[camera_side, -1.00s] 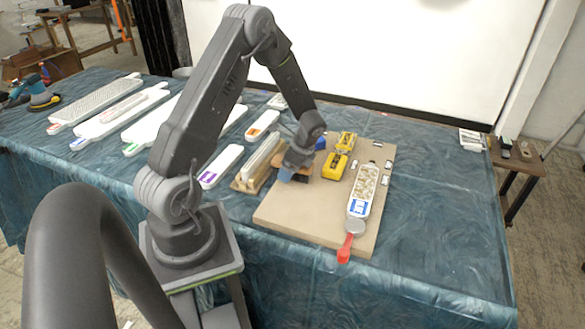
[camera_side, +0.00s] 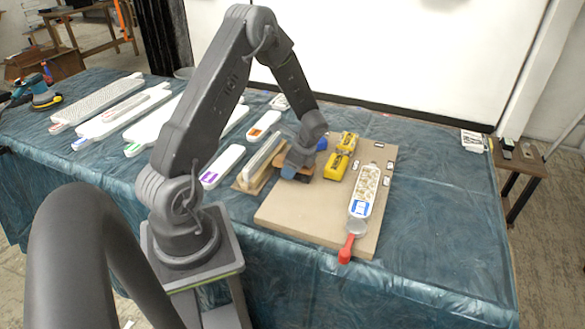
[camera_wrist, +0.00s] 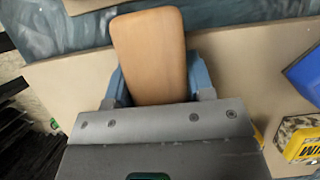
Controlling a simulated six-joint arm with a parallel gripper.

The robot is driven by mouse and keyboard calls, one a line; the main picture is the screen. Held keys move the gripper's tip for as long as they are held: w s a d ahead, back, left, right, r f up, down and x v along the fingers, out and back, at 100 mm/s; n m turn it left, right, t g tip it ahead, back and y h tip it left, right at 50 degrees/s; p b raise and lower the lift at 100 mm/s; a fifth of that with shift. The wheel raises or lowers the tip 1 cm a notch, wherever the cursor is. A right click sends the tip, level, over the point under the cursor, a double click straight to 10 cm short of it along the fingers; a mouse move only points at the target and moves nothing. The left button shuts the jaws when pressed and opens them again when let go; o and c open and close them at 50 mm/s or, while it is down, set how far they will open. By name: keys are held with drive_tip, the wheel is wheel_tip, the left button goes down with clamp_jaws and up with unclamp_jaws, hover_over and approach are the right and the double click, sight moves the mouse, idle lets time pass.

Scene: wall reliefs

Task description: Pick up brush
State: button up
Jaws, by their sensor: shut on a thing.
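The brush shows in the wrist view as a smooth, light-brown wooden body (camera_wrist: 150,50) with rounded corners. My gripper (camera_wrist: 158,82) has one blue finger on each side of the wood and is shut on it. In the side view my gripper (camera_side: 290,173) points down over the left part of the tan board. A bit of brown wood (camera_side: 308,177) shows beside the fingers there. The bristles are hidden, and I cannot tell whether the brush touches the board.
The tan board (camera_side: 300,222) carries yellow items (camera_side: 336,167), a blue piece (camera_side: 322,144) and a long tray of small pieces (camera_side: 363,190). A red-handled tool (camera_side: 346,248) lies at its front edge. A wooden rack (camera_side: 257,172) stands close on the left.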

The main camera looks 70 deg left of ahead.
wheel_tip(320, 180, up, 4)
drive_tip(key=shift+f, duration=0.15)
drive_tip(key=s+a+r, duration=0.4)
drive_tip(key=s+r, duration=0.3)
drive_tip(key=s, duration=0.3)
drive_tip(key=shift+s+a, duration=0.35)
drive_tip(key=shift+a, duration=0.05)
drive_tip(key=shift+r, duration=0.1)
